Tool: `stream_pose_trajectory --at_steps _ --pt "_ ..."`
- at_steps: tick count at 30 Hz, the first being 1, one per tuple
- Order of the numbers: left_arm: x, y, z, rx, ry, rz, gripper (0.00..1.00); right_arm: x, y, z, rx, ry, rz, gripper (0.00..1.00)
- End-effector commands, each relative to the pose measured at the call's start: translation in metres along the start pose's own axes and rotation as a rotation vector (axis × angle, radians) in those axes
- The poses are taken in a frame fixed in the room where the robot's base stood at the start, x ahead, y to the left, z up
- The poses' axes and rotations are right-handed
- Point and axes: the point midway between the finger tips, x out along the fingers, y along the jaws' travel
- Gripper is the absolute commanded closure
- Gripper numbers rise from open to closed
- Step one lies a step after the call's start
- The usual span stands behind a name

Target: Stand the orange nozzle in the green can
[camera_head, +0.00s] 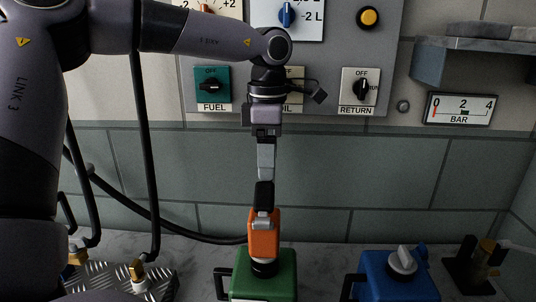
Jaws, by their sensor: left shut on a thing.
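The orange nozzle (264,236) is upright over the green can (271,289), near the bottom middle of the head view. My left gripper (264,199) points straight down from above and is shut on the nozzle's top part. A black collar (264,267) at the nozzle's lower end is at the can's top. The nozzle's tip is hidden, so I cannot tell how deep it sits in the can. The can's lower part is cut off by the picture's edge. My right gripper is not in view.
A blue can (393,281) with a grey cap (402,261) stands to the right. A black hose (160,220) runs in from the left behind the green can. Behind is a panel with knobs (362,90).

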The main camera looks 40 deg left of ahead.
Motion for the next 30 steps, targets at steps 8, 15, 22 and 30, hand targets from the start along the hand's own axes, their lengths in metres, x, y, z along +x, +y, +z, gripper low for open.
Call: stream_pose_trajectory --at_steps 8,15,22,30 --pt "0.007 0.000 0.000 0.000 -0.001 0.000 1.00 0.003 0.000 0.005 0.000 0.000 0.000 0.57" --pt "0.013 0.000 0.000 0.000 -0.001 0.000 1.00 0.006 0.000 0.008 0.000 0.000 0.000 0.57" --pt "0.018 0.000 0.000 0.000 -0.001 0.000 1.00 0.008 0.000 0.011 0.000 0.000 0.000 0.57" --pt "0.020 0.000 0.000 0.000 -0.001 0.000 0.00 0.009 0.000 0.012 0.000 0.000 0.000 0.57"
